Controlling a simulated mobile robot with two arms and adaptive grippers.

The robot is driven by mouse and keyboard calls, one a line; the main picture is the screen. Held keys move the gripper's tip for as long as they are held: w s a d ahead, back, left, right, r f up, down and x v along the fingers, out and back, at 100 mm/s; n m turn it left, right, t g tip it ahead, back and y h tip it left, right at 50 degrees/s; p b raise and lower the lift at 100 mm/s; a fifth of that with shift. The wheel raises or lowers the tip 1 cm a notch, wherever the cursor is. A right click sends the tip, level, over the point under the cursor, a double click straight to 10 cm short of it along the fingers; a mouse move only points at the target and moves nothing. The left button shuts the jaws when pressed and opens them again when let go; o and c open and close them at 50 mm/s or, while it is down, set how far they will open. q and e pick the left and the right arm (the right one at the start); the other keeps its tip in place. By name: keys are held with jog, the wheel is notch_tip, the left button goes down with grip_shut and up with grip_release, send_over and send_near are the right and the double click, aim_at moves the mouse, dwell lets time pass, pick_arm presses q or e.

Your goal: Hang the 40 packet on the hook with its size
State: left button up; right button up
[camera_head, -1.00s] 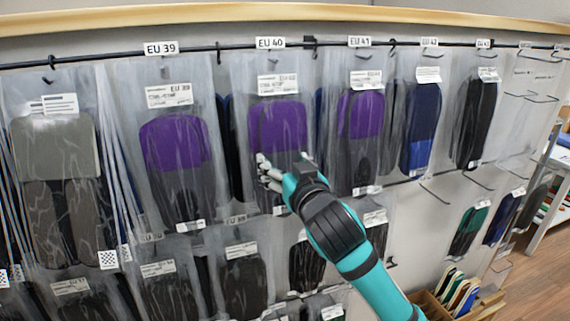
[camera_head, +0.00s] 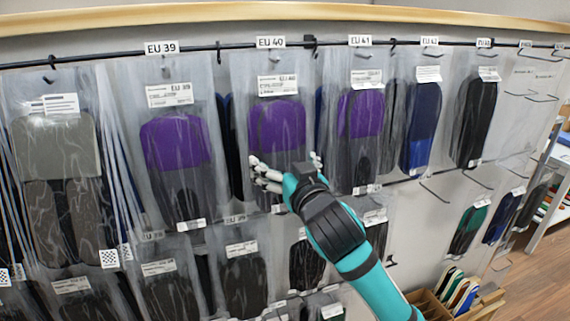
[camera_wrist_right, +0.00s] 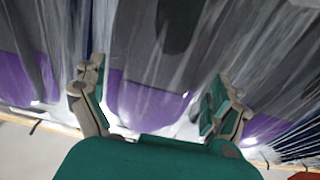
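A clear packet with purple and dark grey insoles (camera_head: 277,128) hangs under the EU 40 label (camera_head: 270,42) on the black rail. Its card reads EU 40. My right gripper (camera_head: 286,164) is at the lower half of this packet, with its fingers spread apart and nothing held between them. In the right wrist view, the open fingers (camera_wrist_right: 152,92) stand either side of a purple and grey packet (camera_wrist_right: 148,105), close in front of it. I cannot tell whether they touch the plastic. My left gripper is not in view.
Similar purple packets hang under EU 39 (camera_head: 176,142) and EU 41 (camera_head: 360,115), close on both sides. A lower row of dark packets (camera_head: 243,281) hangs below. Several empty hooks (camera_head: 437,189) stick out at right. A wooden box of insoles (camera_head: 458,294) stands at lower right.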

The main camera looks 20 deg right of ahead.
jog(key=shift+s, duration=0.1)
jog(key=s, duration=0.7)
jog(key=w+d+f+n+g+b, duration=0.1)
jog(key=w+f+g, duration=0.25)
jog(key=f, duration=1.15)
jog(key=w+d+f+g+b, duration=0.15)
jog(key=w+f, duration=0.25)
jog(key=f, duration=1)
jog(key=s+d+f+g+b, duration=0.15)
jog(key=s+f, duration=0.35)
jog(key=f, duration=0.7)
jog(key=s+f+g, duration=0.2)
jog(key=s+f, duration=0.2)
jog(key=f, duration=0.8)
jog(key=s+d+f+g, duration=0.15)
jog(key=s+f, duration=0.35)
jog(key=f, duration=0.6)
jog(key=s+f+g, duration=0.2)
jog(key=s+f, duration=0.5)
jog(key=s, duration=0.6)
jog(key=s+f+g+b, duration=0.1)
jog(key=s+f+g, duration=0.1)
jog(key=s+f, duration=0.5)
jog(key=s+f+n+g+b, duration=0.1)
jog(key=s+f, duration=0.7)
jog(key=s, duration=1)
jog(key=shift+s+d+g+h, duration=0.3)
jog(key=shift+s+d+g, duration=0.1)
jog(key=shift+g, duration=0.5)
